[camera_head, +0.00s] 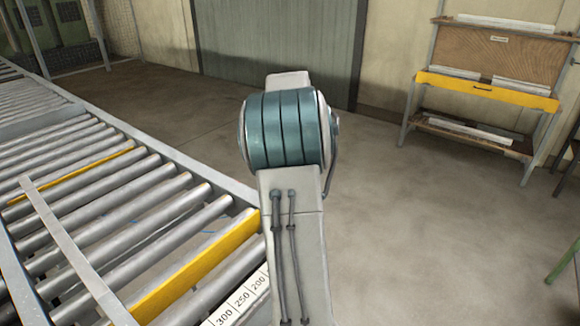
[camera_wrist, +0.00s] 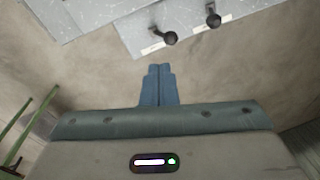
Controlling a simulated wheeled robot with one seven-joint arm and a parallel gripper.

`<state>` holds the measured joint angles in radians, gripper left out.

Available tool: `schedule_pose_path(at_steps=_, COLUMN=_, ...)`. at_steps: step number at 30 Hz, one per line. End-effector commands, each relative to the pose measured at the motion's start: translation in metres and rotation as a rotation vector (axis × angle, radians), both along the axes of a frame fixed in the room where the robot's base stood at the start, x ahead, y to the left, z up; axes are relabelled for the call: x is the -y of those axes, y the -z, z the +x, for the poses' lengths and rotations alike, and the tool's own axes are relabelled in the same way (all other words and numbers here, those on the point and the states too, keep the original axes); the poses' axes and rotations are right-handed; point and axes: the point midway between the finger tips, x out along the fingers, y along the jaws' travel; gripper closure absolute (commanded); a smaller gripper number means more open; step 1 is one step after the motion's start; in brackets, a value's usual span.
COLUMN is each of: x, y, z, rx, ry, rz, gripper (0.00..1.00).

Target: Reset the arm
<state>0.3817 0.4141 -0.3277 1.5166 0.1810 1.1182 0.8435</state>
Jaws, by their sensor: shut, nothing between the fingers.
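My gripper (camera_wrist: 158,84) shows in the wrist view as two blue fingers side by side, shut with nothing between them. It hangs over bare floor, apart from everything around it. In the head view my arm rises in the middle of the picture, with its teal banded joint at the top. My gripper is not visible in the head view.
A roller conveyor (camera_head: 112,243) with a numbered scale (camera_head: 240,300) lies left of my arm. A wooden rack with a yellow shelf (camera_head: 487,90) stands back right. Two black knobs (camera_wrist: 169,37) sit on grey plates in the wrist view.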

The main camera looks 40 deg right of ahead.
Motion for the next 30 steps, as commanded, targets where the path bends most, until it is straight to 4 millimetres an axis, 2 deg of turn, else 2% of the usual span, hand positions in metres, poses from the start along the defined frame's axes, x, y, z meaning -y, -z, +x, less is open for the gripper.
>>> schedule_pose_path(at_steps=8, x=-0.001, y=0.0, z=0.0, rx=0.0, ry=-0.002, rz=0.001, gripper=1.0)
schedule_pose_path(at_steps=11, x=-0.01, y=-0.004, z=-0.002, rx=0.007, ry=-0.033, rz=0.001, gripper=1.0)
schedule_pose_path(at_steps=14, x=-0.035, y=-0.014, z=-0.007, rx=0.021, ry=-0.119, rz=-0.001, gripper=1.0)
schedule_pose_path(at_steps=20, x=-0.114, y=-0.036, z=-0.034, rx=0.062, ry=-0.419, rz=-0.021, gripper=1.0)
schedule_pose_path(at_steps=24, x=-0.169, y=-0.045, z=-0.063, rx=0.086, ry=-0.648, rz=-0.051, gripper=1.0)
schedule_pose_path(at_steps=30, x=-0.237, y=-0.045, z=-0.115, rx=0.111, ry=-0.981, rz=-0.117, gripper=1.0)
